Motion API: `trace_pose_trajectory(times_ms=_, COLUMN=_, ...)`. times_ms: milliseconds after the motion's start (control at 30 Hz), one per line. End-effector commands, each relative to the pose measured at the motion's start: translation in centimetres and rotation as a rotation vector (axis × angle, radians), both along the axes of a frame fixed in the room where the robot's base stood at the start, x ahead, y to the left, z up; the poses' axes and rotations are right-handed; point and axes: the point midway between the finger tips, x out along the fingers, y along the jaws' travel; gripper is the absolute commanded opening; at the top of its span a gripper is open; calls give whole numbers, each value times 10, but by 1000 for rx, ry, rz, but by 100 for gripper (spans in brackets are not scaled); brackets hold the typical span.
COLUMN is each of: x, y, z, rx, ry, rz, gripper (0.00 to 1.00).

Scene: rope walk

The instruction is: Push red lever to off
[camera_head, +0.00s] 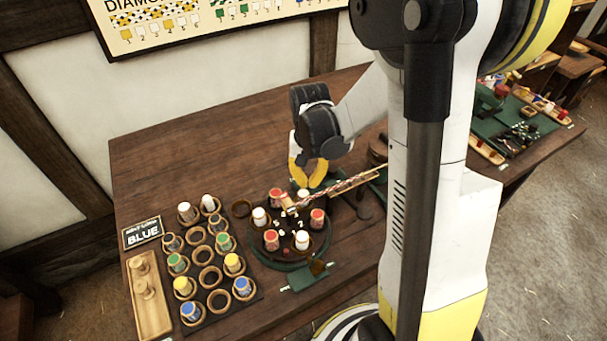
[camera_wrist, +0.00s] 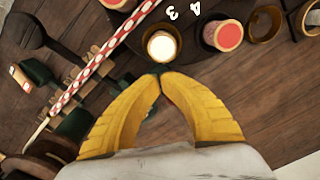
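I cannot clearly pick out a red lever in either view. A tiny red spot (camera_head: 286,250) shows at the front of the round dark disc (camera_head: 268,258), too small to identify. A green piece with a dark part (camera_head: 303,281) lies in front of the disc. My gripper (camera_head: 309,185) points down over the back of the disc, near a white-topped bobbin. In the wrist view its two yellow fingers meet at the tips (camera_wrist: 157,77), with nothing between them. The white-topped bobbin (camera_wrist: 162,46) shows just beyond the tips.
Several red- and white-topped bobbins stand around the disc. A red-and-white rope (camera_head: 345,185) runs from it toward the right. A rack (camera_head: 207,312) of colored bobbins and empty rings stands left, beside a wooden tray (camera_head: 150,320) and BLUE sign (camera_head: 143,232). The back-left tabletop is clear.

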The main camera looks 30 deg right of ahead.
Motion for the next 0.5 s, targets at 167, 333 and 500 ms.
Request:
trace_pose_trajectory(times_ms=167, x=0, y=0, z=-7, rx=-1, ry=-1, rz=0, gripper=0)
trace_pose_trajectory(times_ms=333, x=2, y=0, z=-6, rx=-1, ry=-1, rz=0, gripper=0)
trace_pose_trajectory(times_ms=500, x=9, y=0, z=-6, rx=-1, ry=-1, rz=0, gripper=0)
